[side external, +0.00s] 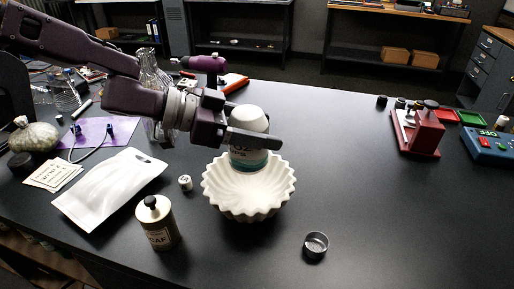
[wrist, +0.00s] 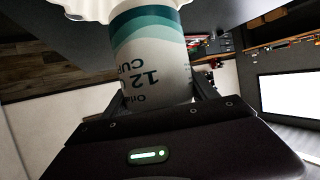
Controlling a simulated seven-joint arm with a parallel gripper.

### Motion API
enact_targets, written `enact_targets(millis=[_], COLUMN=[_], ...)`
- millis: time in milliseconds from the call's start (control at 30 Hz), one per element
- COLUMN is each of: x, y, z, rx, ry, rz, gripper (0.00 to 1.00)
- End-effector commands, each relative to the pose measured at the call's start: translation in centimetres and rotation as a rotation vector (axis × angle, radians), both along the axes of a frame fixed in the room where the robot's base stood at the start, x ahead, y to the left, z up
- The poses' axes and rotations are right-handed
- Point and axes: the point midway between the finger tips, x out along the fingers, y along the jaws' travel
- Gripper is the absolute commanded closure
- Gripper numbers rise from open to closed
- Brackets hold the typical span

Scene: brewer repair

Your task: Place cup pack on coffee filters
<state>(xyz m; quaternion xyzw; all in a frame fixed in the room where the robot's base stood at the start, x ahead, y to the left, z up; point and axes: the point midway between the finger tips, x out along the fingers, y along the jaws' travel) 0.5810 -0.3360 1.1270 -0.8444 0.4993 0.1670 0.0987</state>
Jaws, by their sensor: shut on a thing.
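The cup pack (side external: 249,157) is a white, rounded cylinder with teal bands. The wrist view shows it with "12 CUP" lettering (wrist: 150,60). My gripper (side external: 248,138) is shut on it, with a finger on each side. The coffee filters (side external: 225,198) are a white, fluted, bowl-shaped stack on the black table. The pack is upright at the back part of the filters' opening in the side view. Its lower end is close to the filters, and I cannot tell whether it touches them. A pale fluted edge of the filters (wrist: 75,8) shows at the top of the wrist view.
A small metal ring-shaped cup (side external: 316,245) is at front right. A glass vessel (side external: 150,85) stands behind my arm. The table's right middle is clear.

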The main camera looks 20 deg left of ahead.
Motion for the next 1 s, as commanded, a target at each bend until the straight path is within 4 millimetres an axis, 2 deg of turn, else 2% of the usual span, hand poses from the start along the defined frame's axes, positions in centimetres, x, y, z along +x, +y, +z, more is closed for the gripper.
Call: enact_targets(millis=[33, 167, 533, 567, 633, 667, 1000], x=[0.0, 0.0, 0.1, 0.1, 0.1, 0.1, 0.0], y=[0.1, 0.1, 0.1, 0.1, 0.1, 0.1, 0.3], z=[-1.3, -3.2, -3.7, -3.7, -3.7, -3.7, -3.3], rx=[0.001, 0.0, 0.001, 0.001, 0.001, 0.001, 0.002], ry=[0.008, 0.004, 0.001, 0.0, 0.0, 0.0, -0.002], rz=[0.004, 0.003, 0.004, 0.003, 0.003, 0.003, 0.003], gripper=[0.82, 0.82, 0.82, 0.27, 0.13, 0.11, 0.11])
